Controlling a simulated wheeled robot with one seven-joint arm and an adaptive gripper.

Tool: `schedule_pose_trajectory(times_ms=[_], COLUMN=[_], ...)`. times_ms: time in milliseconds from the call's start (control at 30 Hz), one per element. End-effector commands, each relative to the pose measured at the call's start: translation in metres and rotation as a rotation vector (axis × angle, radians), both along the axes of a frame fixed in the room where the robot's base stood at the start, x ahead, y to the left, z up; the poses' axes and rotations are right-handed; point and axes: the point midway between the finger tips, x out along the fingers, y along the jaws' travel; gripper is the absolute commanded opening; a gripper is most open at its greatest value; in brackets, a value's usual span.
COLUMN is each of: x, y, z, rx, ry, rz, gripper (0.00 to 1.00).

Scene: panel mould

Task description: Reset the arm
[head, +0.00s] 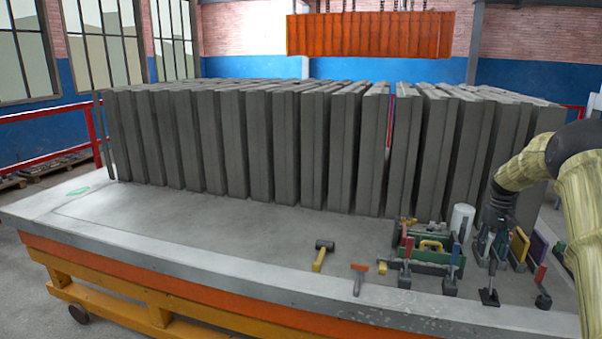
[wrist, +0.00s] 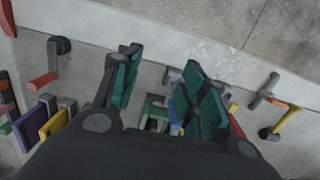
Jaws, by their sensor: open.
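My arm, in a yellowish sleeve, comes in from the right in the head view. My gripper (head: 484,243) points down over the cluster of tools at the right of the table (head: 150,212), and it partly blends with them. In the wrist view my gripper (wrist: 157,76) shows two green-padded fingers spread apart. Nothing is held between them. Tools and table surface show below and beyond the fingers. I cannot tell the exact height of the fingertips above the tools.
A white cylinder (head: 462,220) and a black stand (head: 489,297) are close to my gripper. Tall grey panels (head: 260,150) fill the back. The table's left front is clear.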

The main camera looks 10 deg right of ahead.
Motion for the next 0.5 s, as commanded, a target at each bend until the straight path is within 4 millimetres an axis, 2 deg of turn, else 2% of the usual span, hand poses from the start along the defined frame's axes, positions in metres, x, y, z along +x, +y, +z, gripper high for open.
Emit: schedule_pose_trajectory(times_ms=[33, 233, 500], x=[0.002, 0.01, 0.007], y=[0.008, 0.036, 0.075], z=[-0.01, -0.04, -0.096], rx=[-0.001, -0.009, -0.022], ry=[0.001, -0.003, -0.013], rz=[0.007, 0.035, 0.068], gripper=[0.43, 0.43, 0.43])
